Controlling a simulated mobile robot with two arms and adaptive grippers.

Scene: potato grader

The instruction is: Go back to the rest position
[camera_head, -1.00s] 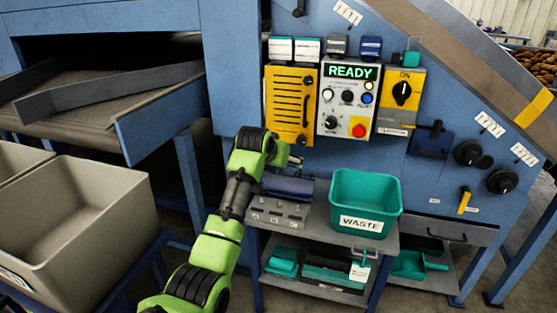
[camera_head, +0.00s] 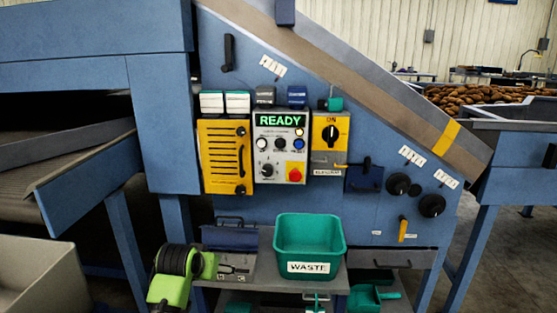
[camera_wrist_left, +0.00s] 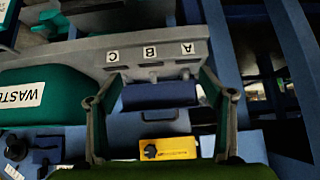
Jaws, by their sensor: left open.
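My left arm, green with black bands, comes in at the lower left of the head view, in front of the shelf. My left gripper (camera_wrist_left: 162,95) shows in the left wrist view with its two fingers spread wide and nothing held between them. Beyond the fingers are a grey rack (camera_wrist_left: 125,50) marked A, B, C and a dark blue block (camera_wrist_left: 160,94); I cannot tell how far away they are. The wrist picture is upside down. In the head view the gripper's fingers are hard to make out. My right gripper is not in view.
The green WASTE bin (camera_head: 309,245) stands on the shelf right of my left arm. The blue machine carries a READY panel (camera_head: 281,158), a yellow vented box (camera_head: 225,157) and a yellow switch box (camera_head: 328,142). A beige crate (camera_head: 30,283) sits at the lower left.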

